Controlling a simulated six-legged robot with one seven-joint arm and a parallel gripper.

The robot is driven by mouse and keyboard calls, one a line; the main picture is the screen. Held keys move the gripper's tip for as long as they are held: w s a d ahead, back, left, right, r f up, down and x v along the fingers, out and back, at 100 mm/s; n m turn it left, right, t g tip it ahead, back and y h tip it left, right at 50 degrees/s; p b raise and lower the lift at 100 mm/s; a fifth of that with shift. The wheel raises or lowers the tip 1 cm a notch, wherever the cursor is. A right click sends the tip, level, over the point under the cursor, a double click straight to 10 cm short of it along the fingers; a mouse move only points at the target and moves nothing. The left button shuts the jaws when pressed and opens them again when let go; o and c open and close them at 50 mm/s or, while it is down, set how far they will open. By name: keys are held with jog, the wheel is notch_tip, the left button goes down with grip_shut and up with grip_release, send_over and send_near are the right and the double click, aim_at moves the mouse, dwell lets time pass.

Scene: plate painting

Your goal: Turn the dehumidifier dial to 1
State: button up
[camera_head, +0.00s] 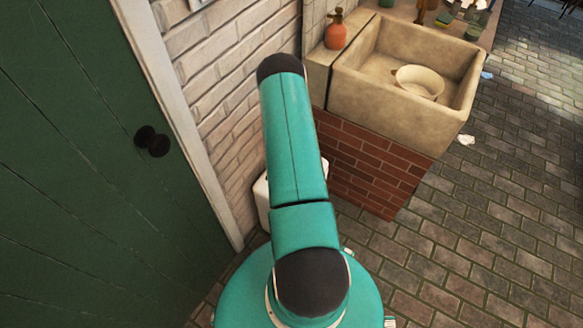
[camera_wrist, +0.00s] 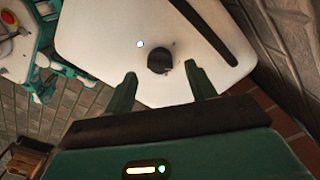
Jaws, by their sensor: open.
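The dehumidifier is a white box (camera_wrist: 95,40), seen close up in the wrist view. A small dark round dial (camera_wrist: 160,60) stands on its white top, with a lit cyan dot to its left and a long dark slot to its right. Its setting cannot be read. My gripper (camera_wrist: 159,72) is open, its two green fingers on either side of the dial and apart from it in the picture; contact cannot be told. In the head view only a white edge of the dehumidifier (camera_head: 262,203) shows behind my arm, which hides the dial and gripper.
A whitewashed brick wall (camera_head: 235,80) and a green door (camera_head: 70,170) with a dark knob stand at the left. A stone sink (camera_head: 395,112) on red brick holds a bowl (camera_head: 420,82); an orange bottle (camera_head: 336,30) stands beside it. Paved floor (camera_head: 460,240) is open at right.

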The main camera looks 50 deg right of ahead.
notch_tip(320, 180, up, 11)
jog(key=shift+f, duration=0.15)
dwell(0.7)
